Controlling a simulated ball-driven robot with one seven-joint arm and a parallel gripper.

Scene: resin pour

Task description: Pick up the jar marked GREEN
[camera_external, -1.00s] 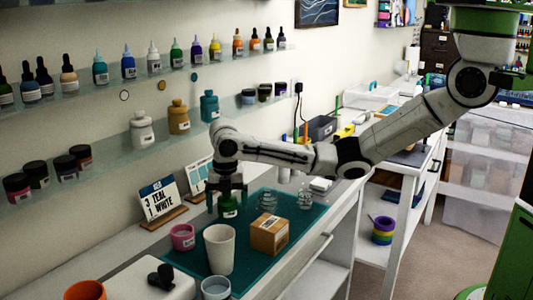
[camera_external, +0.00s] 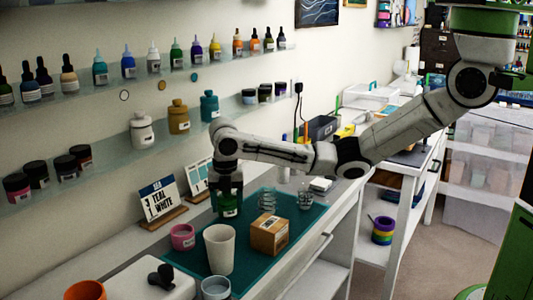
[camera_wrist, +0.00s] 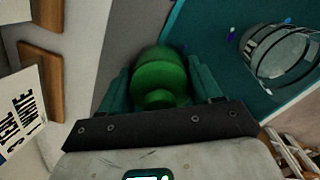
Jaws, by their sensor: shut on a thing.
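The green jar (camera_external: 229,210) is near the back-left edge of the teal mat (camera_external: 188,262). My gripper (camera_external: 228,205) points down over it and is shut on it, with one finger on each side. In the wrist view the green jar (camera_wrist: 160,75) shows from above between the two fingers of my gripper (camera_wrist: 160,88). The marking on its label is too small to read. I cannot tell whether the jar's bottom touches the mat.
A card reading "3 TEAL 1 WHITE" (camera_external: 161,199) stands to the left. Shelves of bottles line the wall.

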